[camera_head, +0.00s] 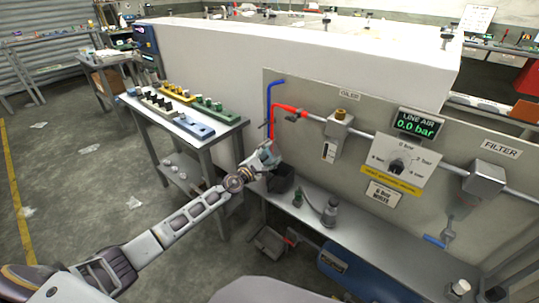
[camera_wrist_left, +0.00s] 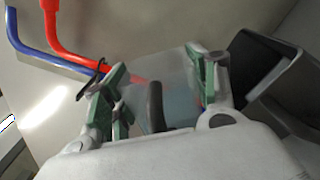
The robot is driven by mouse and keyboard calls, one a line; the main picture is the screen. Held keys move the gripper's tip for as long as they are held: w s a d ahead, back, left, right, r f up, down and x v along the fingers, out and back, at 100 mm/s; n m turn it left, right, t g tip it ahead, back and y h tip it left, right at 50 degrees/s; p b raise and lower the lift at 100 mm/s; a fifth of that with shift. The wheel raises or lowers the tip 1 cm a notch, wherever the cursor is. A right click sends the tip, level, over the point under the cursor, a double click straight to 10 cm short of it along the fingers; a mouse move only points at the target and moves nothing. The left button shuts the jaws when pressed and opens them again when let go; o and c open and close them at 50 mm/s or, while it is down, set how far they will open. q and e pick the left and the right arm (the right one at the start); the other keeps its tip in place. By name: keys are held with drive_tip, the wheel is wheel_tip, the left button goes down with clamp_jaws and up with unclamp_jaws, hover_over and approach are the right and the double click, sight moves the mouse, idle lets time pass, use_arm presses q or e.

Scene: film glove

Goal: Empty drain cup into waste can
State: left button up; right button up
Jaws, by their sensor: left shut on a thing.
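My left gripper (camera_head: 266,158) is over the left end of the bench at the panel. In the left wrist view its green-padded fingers (camera_wrist_left: 155,85) are shut on a clear, see-through cup (camera_wrist_left: 165,70), the drain cup. A dark curved strip shows at the cup, and pale blue shows low in it. The waste can, a dark open-topped box (camera_head: 284,181), stands on the bench right beside the gripper. In the left wrist view the can (camera_wrist_left: 265,65) is just right of the cup, apart from it. The cup is mostly hidden by the gripper in the head view. My right gripper is not in view.
A panel (camera_head: 300,90) carries red and blue pipes (camera_head: 290,110), an oiler (camera_head: 338,127), a gauge reading 0.0 bar (camera_head: 415,124) and a filter (camera_head: 484,178). A grey bottle (camera_head: 330,213) stands on the bench. A parts table (camera_head: 212,140) is at left.

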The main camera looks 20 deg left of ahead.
use_arm(q)
drive_tip(key=m, duration=0.3)
drive_tip(key=shift+d+f, duration=0.25)
drive_tip(key=shift+f, duration=0.05)
drive_tip(key=shift+s+d+f+m+p, duration=0.1)
drive_tip(key=shift+f+m+p, duration=0.05)
drive_tip(key=shift+m, duration=0.35)
drive_tip(key=shift+d+f+m+p, duration=0.1)
drive_tip(key=shift+m+p, duration=0.05)
drive_tip(key=shift+m, duration=0.35)
drive_tip(key=shift+d+f+m, duration=0.1)
drive_tip(key=shift+f+m, duration=0.1)
drive_tip(key=shift+m, duration=0.4)
drive_tip(key=shift+s+d+f+m+p, duration=0.1)
drive_tip(key=shift+d+f+m+p, duration=0.15)
drive_tip(key=shift+m+p, duration=0.35)
drive_tip(key=shift+f+m, duration=0.2)
drive_tip(key=shift+m, duration=0.2)
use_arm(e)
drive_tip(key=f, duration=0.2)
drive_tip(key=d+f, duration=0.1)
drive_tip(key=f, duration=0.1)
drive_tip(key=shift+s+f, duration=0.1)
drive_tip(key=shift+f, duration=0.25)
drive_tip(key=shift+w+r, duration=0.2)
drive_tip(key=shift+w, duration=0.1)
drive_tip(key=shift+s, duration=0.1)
